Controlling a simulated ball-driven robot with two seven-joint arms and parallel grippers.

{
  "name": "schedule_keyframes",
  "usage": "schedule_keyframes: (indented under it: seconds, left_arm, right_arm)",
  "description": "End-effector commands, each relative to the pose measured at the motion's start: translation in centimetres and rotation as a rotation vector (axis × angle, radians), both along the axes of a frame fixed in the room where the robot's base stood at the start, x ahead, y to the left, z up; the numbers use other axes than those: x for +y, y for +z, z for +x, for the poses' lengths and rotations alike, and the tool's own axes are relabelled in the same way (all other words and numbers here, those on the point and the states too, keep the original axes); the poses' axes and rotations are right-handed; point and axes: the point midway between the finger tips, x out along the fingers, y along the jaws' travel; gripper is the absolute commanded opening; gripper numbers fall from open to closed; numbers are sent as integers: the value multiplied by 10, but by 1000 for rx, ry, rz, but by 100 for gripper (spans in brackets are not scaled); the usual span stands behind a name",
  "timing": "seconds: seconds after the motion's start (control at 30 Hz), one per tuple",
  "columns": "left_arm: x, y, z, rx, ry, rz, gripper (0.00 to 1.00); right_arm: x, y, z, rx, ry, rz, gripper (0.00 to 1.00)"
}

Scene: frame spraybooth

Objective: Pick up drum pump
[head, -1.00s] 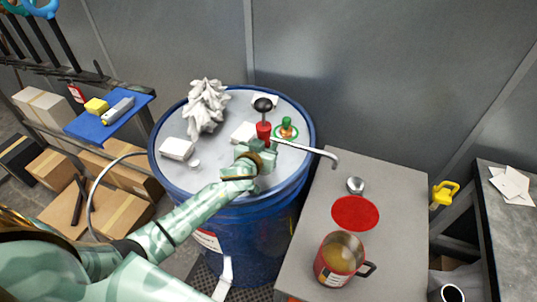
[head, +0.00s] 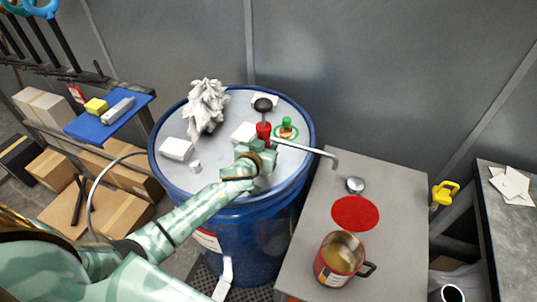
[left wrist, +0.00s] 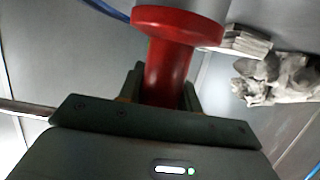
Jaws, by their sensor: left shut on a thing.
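The drum pump (head: 264,130) has a red body, a black knob on top and a grey spout that reaches right past the drum's rim. It stands upright on the lid of the blue drum (head: 240,222). My left gripper (head: 262,150) comes in from the front left and is shut on the pump's red body. In the left wrist view the red pump body (left wrist: 168,65) sits between the jaws, its wider collar above them. Whether the pump's foot touches the lid is hidden behind the gripper. My right gripper is not in view.
On the lid are a crumpled white rag (head: 207,105), white blocks (head: 176,149) and a green-topped fitting (head: 286,127) close to the pump.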

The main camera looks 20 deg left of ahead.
Motion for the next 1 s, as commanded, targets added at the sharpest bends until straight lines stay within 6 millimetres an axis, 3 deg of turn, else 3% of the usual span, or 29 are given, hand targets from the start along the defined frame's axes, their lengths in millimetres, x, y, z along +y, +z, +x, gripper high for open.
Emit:
schedule_keyframes:
  seconds: [0.67,0.77,1.0]
  left_arm:
    - [0,7,2,-9,-1,-3,0]
    - [0,17,2,-11,-1,-3,0]
    - [0,62,2,-13,-2,-4,0]
  right_arm:
    - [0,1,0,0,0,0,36]
    - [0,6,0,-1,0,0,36]
    - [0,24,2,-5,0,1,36]
